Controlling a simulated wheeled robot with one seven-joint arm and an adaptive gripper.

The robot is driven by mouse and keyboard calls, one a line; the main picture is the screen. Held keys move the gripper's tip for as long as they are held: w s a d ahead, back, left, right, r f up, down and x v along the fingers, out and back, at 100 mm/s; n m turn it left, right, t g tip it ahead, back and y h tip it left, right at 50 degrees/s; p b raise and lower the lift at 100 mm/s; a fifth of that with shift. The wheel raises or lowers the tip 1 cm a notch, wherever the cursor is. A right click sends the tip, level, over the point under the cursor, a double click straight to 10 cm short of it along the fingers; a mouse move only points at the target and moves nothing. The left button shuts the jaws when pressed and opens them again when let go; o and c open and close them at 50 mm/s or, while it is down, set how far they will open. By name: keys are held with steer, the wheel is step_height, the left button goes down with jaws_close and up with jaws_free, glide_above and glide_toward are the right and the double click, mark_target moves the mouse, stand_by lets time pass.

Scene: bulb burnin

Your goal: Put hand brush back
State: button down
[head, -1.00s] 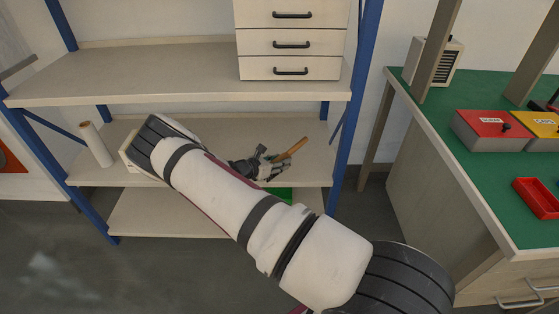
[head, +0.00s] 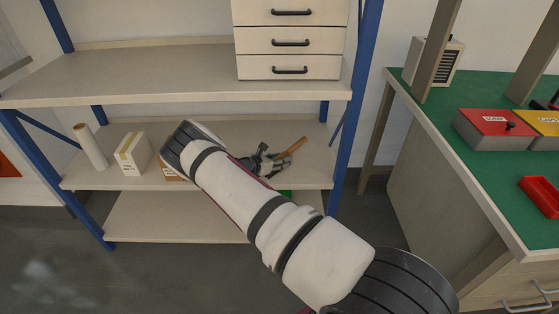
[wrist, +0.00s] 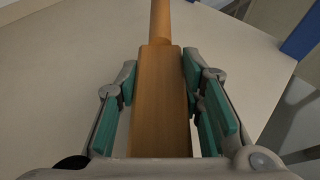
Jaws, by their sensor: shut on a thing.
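The hand brush (head: 291,147) shows as an orange-brown wooden handle over the middle shelf of the blue-post rack. In the wrist view its wooden body (wrist: 161,95) lies lengthwise between the green finger pads, with the narrower handle pointing away. My gripper (head: 273,163) is shut on the brush; it also shows in the wrist view (wrist: 162,100). The brush's bristles are not visible. The middle shelf (head: 312,170) lies beneath the gripper, and I cannot tell whether the brush touches it.
A white roll (head: 91,147) and a white box (head: 133,154) stand on the middle shelf at left. A brown box (head: 171,174) is partly hidden by my arm. A drawer unit (head: 290,42) sits on the upper shelf. A blue post (head: 355,90) bounds the right. Something green (head: 286,193) shows below.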

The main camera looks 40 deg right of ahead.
steer(key=shift+f, duration=0.1)
steer(key=c, duration=1.1)
jaws_free()
